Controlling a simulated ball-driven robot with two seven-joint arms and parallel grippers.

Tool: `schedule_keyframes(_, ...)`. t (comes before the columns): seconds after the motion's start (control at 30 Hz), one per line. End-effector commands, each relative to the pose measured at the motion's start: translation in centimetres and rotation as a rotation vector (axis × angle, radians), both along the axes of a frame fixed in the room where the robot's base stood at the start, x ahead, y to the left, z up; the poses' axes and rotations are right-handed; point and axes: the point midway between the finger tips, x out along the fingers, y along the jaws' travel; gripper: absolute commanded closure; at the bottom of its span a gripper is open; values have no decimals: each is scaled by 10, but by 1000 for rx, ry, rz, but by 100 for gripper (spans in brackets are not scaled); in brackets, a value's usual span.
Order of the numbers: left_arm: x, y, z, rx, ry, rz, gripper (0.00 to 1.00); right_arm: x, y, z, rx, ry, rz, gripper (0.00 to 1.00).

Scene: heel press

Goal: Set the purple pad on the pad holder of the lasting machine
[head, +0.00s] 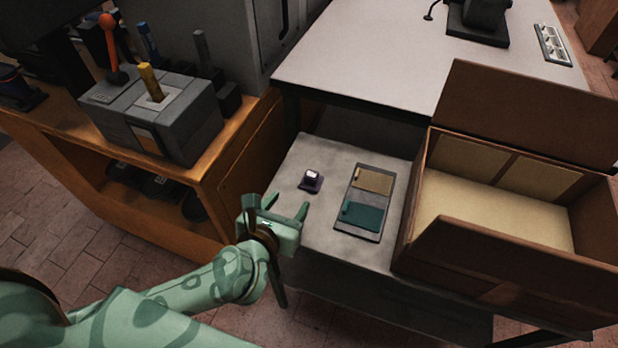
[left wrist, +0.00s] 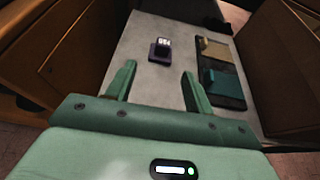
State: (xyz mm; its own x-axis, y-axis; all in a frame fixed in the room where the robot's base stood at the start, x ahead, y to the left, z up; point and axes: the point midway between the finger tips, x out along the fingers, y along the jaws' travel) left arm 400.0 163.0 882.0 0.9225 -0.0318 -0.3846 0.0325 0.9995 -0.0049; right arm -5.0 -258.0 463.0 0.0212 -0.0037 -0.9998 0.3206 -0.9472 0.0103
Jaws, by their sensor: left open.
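The purple pad (head: 311,181) is a small dark block with a pale label on top. My left gripper (head: 276,209) is open and empty, short of the pad at the table's near left edge. Its two green fingers also show in the left wrist view (left wrist: 157,75). My right gripper is not in view. I cannot make out for certain which part is the lasting machine's pad holder.
A dark tray (head: 341,226) with a tan piece and a teal piece lies right of the pad. An open brown box (head: 474,255) stands farther right. A grey block with levers (head: 180,130) sits on the orange bench (head: 223,158) at left. A larger table (head: 390,60) is behind.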

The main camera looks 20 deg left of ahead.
Motion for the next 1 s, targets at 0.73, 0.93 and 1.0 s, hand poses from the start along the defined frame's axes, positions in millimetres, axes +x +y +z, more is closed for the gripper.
schedule_keyframes(0.73,120,-12,-49,6,-3,-3,47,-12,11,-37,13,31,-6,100)
schedule_keyframes(0.93,141,-13,-57,6,-1,-2,47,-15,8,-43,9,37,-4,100)
schedule_keyframes(1.0,142,-13,-56,5,-2,-2,47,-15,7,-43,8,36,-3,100)
